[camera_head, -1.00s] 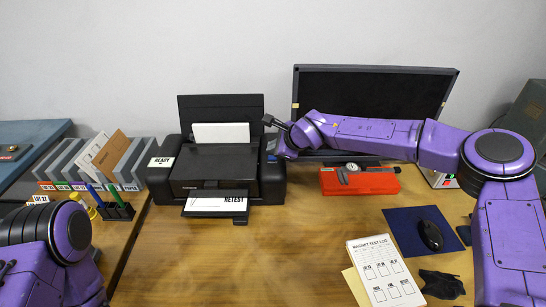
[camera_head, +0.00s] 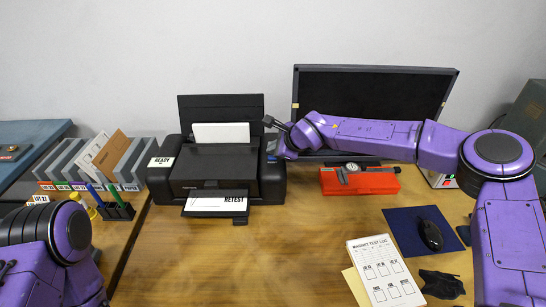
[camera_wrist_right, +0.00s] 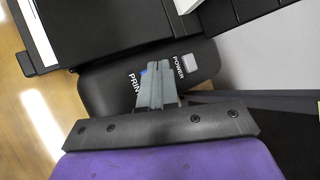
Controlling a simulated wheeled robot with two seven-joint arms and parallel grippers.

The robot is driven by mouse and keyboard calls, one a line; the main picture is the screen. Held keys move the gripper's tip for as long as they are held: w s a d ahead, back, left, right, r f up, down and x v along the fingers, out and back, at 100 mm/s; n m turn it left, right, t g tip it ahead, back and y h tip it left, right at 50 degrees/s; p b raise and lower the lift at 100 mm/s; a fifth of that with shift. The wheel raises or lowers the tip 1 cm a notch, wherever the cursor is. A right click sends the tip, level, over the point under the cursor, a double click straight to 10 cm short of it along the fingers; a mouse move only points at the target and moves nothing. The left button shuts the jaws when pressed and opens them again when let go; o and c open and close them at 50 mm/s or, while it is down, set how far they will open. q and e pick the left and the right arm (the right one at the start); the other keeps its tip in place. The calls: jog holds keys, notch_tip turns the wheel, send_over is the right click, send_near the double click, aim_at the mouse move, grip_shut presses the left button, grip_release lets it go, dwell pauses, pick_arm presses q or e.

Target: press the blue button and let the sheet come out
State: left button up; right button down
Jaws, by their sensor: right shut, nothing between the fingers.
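The black printer (camera_head: 215,165) stands at the back of the desk. The blue button (camera_wrist_right: 143,72) is on its right-hand panel, beside the word PRINT, and shows as a small blue patch mostly hidden by my fingers. My right gripper (camera_wrist_right: 157,66) is shut and empty, its fingertips over the button; I cannot tell whether they press it. It also shows in the head view (camera_head: 270,123) at the printer's right side. A white sheet marked RETEST (camera_head: 212,204) lies at the printer's front output. My left gripper is out of view; only its arm shows at lower left.
A grey POWER button (camera_wrist_right: 190,63) sits near the fingers. A red case with a caliper (camera_head: 362,181) lies right of the printer, before a dark screen (camera_head: 372,90). File holders (camera_head: 95,160) stand left. The desk's front middle is clear.

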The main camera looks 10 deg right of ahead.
jog(key=shift+f, duration=0.3)
